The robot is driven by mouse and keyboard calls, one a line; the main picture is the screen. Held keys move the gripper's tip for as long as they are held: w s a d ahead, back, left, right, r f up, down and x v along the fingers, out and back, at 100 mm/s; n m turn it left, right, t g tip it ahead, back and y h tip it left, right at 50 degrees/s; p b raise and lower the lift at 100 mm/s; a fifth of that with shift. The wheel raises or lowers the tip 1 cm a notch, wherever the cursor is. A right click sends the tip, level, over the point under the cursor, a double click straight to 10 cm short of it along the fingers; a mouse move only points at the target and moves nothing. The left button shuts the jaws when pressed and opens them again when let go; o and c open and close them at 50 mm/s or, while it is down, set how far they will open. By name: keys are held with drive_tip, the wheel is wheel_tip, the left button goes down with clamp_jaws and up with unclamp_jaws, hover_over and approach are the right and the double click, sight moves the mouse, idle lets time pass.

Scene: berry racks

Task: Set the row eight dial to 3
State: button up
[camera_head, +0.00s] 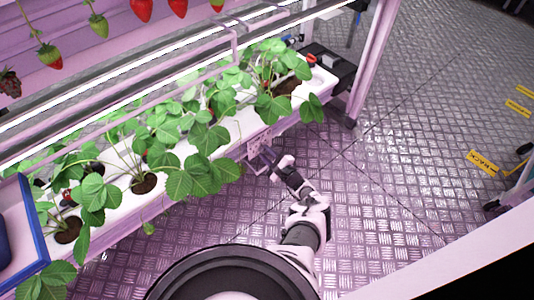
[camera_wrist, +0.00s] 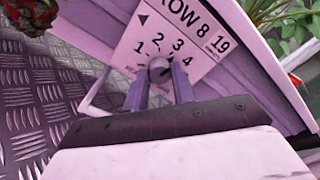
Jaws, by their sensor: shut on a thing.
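The row eight dial (camera_wrist: 158,65) is a small grey knob on a white card (camera_wrist: 196,42) marked "ROW 8", with the numbers 1, 2, 3 and 4 in an arc around it. My gripper (camera_wrist: 159,82) is shut on the knob, one finger on each side. The fingers hide part of the knob, and I cannot tell which number it points at. In the head view my gripper (camera_head: 262,160) is at the front face of the white planter (camera_head: 225,150), where the card shows small and unreadable.
Strawberry plants (camera_head: 205,140) grow along the planter, and leaves hang over its front edge near my arm. A blue-edged tray (camera_head: 30,225) is at the left. A rack post (camera_head: 370,65) stands at the right. The metal floor (camera_head: 410,150) in front is clear.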

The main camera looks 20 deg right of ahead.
drive_tip(key=shift+n, duration=0.8)
drive_tip(key=o, duration=1)
drive_tip(key=p+v, duration=0.4)
drive_tip(key=v, duration=0.9)
drive_tip(key=shift+s+d+p, duration=0.1)
drive_tip(key=shift+s+p, duration=0.2)
drive_tip(key=shift+s, duration=0.1)
